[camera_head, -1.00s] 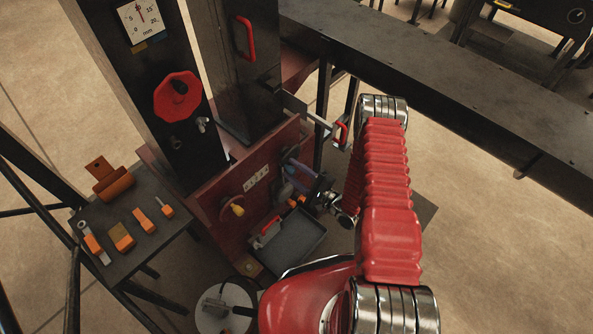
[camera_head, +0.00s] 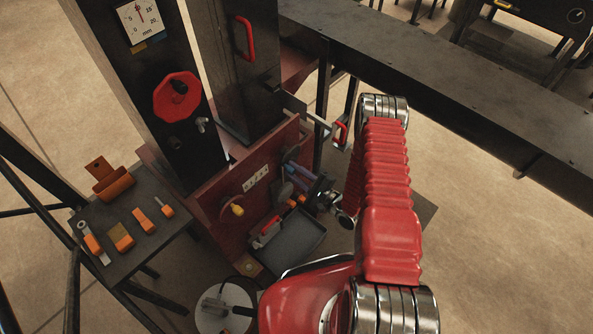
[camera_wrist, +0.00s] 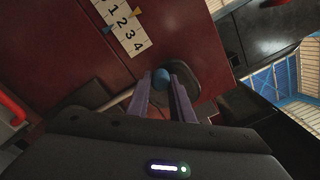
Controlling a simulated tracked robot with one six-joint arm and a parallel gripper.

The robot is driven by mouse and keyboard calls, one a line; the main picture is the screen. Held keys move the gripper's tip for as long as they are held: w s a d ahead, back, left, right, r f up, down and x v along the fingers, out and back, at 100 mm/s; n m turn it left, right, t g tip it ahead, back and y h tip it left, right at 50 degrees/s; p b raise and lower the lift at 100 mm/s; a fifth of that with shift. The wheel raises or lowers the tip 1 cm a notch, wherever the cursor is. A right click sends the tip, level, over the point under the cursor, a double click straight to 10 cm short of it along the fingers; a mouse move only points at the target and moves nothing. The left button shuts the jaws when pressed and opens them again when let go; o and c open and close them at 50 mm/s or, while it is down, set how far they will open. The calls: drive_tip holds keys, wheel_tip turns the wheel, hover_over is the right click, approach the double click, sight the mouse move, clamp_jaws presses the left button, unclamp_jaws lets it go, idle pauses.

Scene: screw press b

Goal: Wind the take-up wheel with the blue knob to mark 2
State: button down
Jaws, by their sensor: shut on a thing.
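The blue knob (camera_wrist: 161,78) sits between the fingers of my gripper (camera_wrist: 166,82) in the wrist view. The gripper is shut on it. The dark round take-up wheel (camera_wrist: 185,77) shows behind the fingers, partly hidden by them. A white scale (camera_wrist: 127,27) numbered 1 to 4 is on the red panel beside it. A small blue pointer (camera_wrist: 107,30) stands at the scale's left edge, seemingly near 2; its exact reading is unclear. In the head view my gripper (camera_head: 305,180) reaches the right part of the panel, and the knob is hidden there.
A second wheel with a yellow knob (camera_head: 238,210) is left on the same panel. A dark tray (camera_head: 290,246) lies below, with a red-handled tool (camera_head: 268,228) beside it. A red-handled lever (camera_head: 341,131) sticks out above my gripper. A side table (camera_head: 150,255) holds orange-marked tools.

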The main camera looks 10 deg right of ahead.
sight(292, 152)
drive_tip(key=m, duration=0.1)
drive_tip(key=r+m, duration=0.2)
drive_tip(key=m, duration=0.1)
drive_tip(key=shift+w+a, duration=0.1)
drive_tip(key=shift+a, duration=0.15)
drive_tip(key=m, duration=0.1)
drive_tip(key=r+m, duration=0.1)
drive_tip(key=m, duration=0.3)
drive_tip(key=shift+w+d+r, duration=0.3)
drive_tip(key=shift+d+r, duration=0.05)
drive_tip(key=shift+d, duration=0.05)
drive_tip(key=m, duration=0.4)
drive_tip(key=d+r+m, duration=0.1)
drive_tip(key=shift+w+m, duration=0.4)
drive_tip(key=shift+w+d+r+m, duration=0.1)
drive_tip(key=shift+w+d+m, duration=0.15)
drive_tip(key=shift+m, duration=0.7)
drive_tip(key=shift+w+d+r+m, duration=0.1)
drive_tip(key=shift+d+m, duration=0.25)
drive_tip(key=shift+m, duration=0.6)
drive_tip(key=c, duration=1.9)
unclamp_jaws()
drive_tip(key=shift+c, duration=0.2)
drive_tip(key=o, duration=0.4)
drive_tip(key=shift+f, duration=0.25)
drive_tip(key=shift+s, duration=0.1)
